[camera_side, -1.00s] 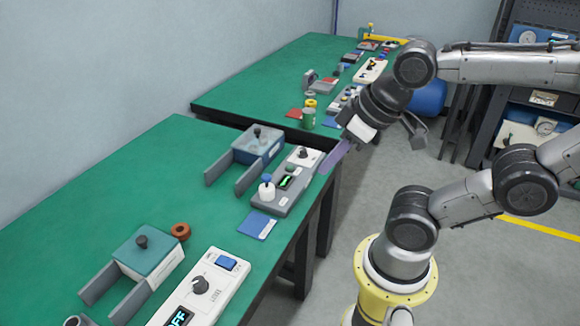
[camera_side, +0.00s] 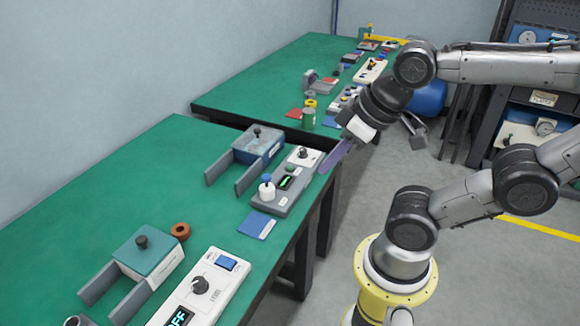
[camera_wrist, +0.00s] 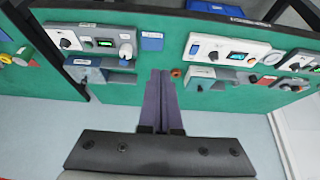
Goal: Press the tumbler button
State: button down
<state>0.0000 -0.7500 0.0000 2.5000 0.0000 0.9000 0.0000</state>
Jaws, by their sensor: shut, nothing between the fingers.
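A blue rocker button (camera_side: 227,263) sits at the far end of a white control box (camera_side: 216,290) at the front of the near bench, beside a dark knob and a display reading OFF. The same white box shows right of my fingers in the wrist view (camera_wrist: 222,47). My gripper (camera_side: 332,163) is shut and empty, with its long purple fingers together. In the side view it hangs at the bench's right edge, beside a grey-white control box (camera_side: 280,205), well away from the blue button. In the wrist view the fingers (camera_wrist: 160,72) point between the two boxes.
Two clamp-like fixtures with grey arms stand on the green bench (camera_side: 130,180), one blue-grey (camera_side: 258,145) and one teal-topped (camera_side: 147,250). A brown ring (camera_side: 181,231) and a blue card (camera_side: 257,225) lie nearby. The bench's left part is clear. A second bench stands behind.

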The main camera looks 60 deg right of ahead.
jog(key=w+d+r+n+t+h, duration=0.1)
jog(key=w+d+r+n+t, duration=0.15)
jog(key=w, duration=0.35)
jog(key=w+d+r+n+t+h, duration=0.1)
jog(key=w+d+r+t, duration=0.1)
jog(key=w+r, duration=0.3)
jog(key=n+g, duration=0.1)
jog(key=n, duration=0.1)
send_over(290, 168)
notch_tip(290, 168, down, 20)
jog(key=shift+s+d+f+h, duration=0.15)
jog(key=shift+s+h, duration=0.25)
jog(key=shift+s, duration=0.1)
jog(key=shift+f, duration=4.4)
